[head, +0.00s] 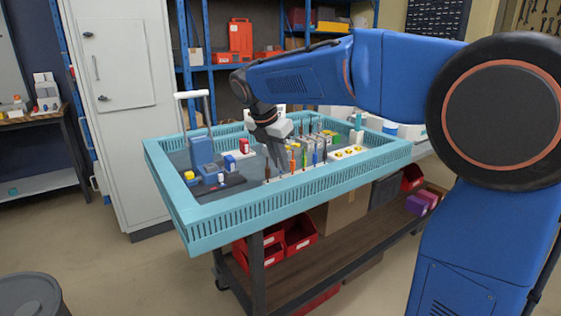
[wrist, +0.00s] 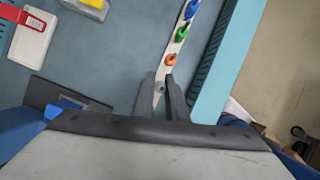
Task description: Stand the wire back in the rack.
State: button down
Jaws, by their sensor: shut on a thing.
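My gripper (head: 279,160) points down into the blue-rimmed tray, at the front end of a narrow white rack. In the wrist view its two dark fingers (wrist: 161,80) stand at the near end of the rack (wrist: 176,44). They are shut on the wire, of which only a small grey round part (wrist: 160,88) shows between them. The rest of the wire is hidden, so I cannot tell whether its lower end is in the rack. An orange piece (wrist: 170,59), a green piece (wrist: 181,35) and a blue piece (wrist: 192,9) stand along the rack beyond the fingers.
The turquoise tray wall (wrist: 220,65) runs close along the right of the rack. Several upright parts crowd the tray to the right. Bare tray floor lies left of the rack.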

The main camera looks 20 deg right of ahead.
jog(key=shift+f, duration=0.95)
dwell(0.4)
jog(key=c, duration=1.3)
grip_release()
jog(key=shift+r, duration=0.1)
jog(key=shift+r, duration=3.7)
